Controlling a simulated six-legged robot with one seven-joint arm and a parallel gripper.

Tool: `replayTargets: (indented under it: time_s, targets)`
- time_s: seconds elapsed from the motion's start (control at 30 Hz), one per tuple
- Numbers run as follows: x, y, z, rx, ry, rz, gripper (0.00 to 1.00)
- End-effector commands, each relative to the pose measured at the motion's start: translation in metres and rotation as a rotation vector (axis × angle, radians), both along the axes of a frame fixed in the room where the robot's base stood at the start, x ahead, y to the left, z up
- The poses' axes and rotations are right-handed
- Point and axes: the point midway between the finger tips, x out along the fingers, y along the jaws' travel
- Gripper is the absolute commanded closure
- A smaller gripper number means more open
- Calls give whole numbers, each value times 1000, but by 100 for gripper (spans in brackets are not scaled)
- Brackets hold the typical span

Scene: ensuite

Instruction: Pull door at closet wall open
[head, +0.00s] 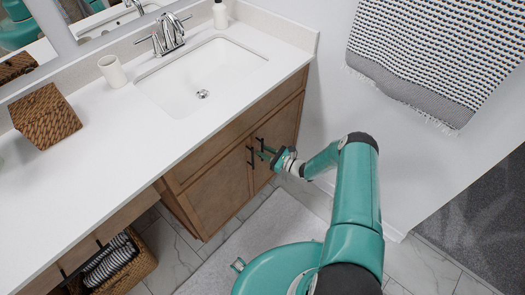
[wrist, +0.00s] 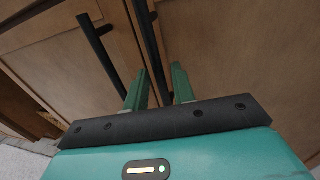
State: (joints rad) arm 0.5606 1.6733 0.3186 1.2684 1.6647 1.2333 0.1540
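A brown wooden cabinet under the sink counter has two doors, a left door (head: 220,193) and a right door (head: 283,128). Each has a dark vertical bar handle near the middle seam. In the wrist view the left handle (wrist: 98,48) stands clear of my gripper. The right handle (wrist: 151,40) runs down between my two green fingers. My gripper (wrist: 160,80) is open around this right handle, with small gaps seen beside the bar. In the head view my gripper (head: 266,154) is at the right door's handle. Both doors look closed.
The white counter (head: 130,125) with a sink (head: 200,78) overhangs the cabinet. A wicker basket (head: 135,270) with striped towels stands below at the left. A bath mat (head: 262,235) lies on the tiled floor. A patterned towel (head: 440,55) hangs on the right wall.

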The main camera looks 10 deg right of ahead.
Motion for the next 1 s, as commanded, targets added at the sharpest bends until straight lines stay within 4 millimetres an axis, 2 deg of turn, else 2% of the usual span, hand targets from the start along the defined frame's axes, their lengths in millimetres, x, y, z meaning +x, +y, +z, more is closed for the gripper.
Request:
replayTargets:
  time_s: [0.1, 0.37, 0.4, 0.53, 0.83, 1.0]
  targets:
    - [7, 7, 0, -1, 1, 0, 74]
    - [9, 8, 0, 1, 1, -1, 74]
    - [9, 8, 0, 1, 1, -1, 76]
    - [9, 8, 0, 1, 1, -1, 100]
    - [7, 7, 0, 0, 0, 5, 100]
    - [-1, -1, 0, -1, -1, 37, 100]
